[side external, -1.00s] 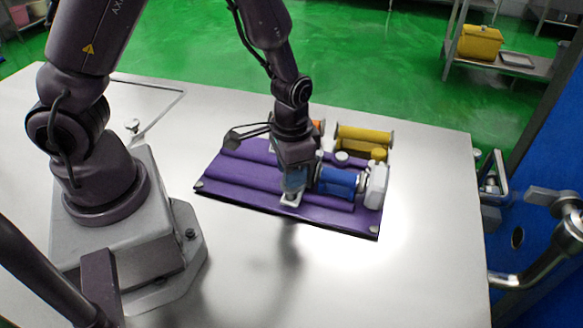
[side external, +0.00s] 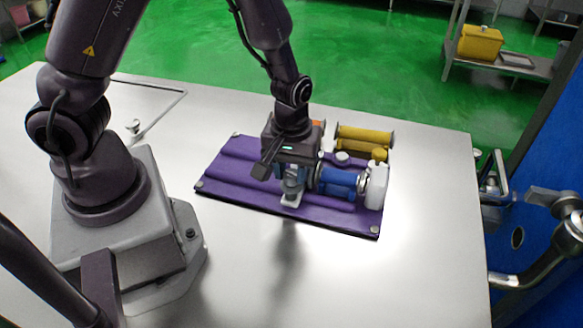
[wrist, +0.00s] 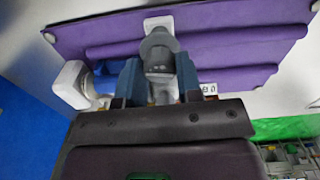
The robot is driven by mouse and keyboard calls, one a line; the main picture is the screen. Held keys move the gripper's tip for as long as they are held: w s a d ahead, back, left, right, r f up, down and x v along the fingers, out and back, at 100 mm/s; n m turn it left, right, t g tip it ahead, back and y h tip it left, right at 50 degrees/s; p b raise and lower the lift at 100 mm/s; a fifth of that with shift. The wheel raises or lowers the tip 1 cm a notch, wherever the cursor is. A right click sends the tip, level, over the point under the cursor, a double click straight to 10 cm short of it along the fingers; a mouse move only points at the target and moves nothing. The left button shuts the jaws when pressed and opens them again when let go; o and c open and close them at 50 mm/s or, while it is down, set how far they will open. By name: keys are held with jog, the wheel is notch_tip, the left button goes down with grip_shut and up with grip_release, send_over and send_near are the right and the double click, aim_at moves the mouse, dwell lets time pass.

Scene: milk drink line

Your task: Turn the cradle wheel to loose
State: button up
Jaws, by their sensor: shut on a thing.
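My gripper (side external: 291,188) points down over the purple padded mat (side external: 235,172). In the wrist view my two blue-grey fingers (wrist: 158,78) are shut on a grey knob-like part (wrist: 158,48), which I take to be the cradle wheel. It stands on a small white base (wrist: 158,21); part of that base shows at the mat's front side in the side view (side external: 292,202). My fingers and palm hide much of the wheel, and its setting cannot be read. A blue cylinder (side external: 340,181) with a white end piece (side external: 376,186) lies just right of my gripper.
A yellow cylinder (side external: 365,137) lies behind the blue one. A small orange part (side external: 317,124) shows behind my wrist. The steel table (side external: 400,270) is clear in front of the mat. A metal lever (side external: 548,262) stands at the right edge.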

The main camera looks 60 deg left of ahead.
aim_at(292, 172)
jog(key=n, duration=0.4)
jog(key=shift+n, duration=2.1)
jog(key=o, duration=0.9)
jog(key=shift+o, duration=0.2)
jog(key=shift+r, duration=0.1)
notch_tip(292, 172, up, 13)
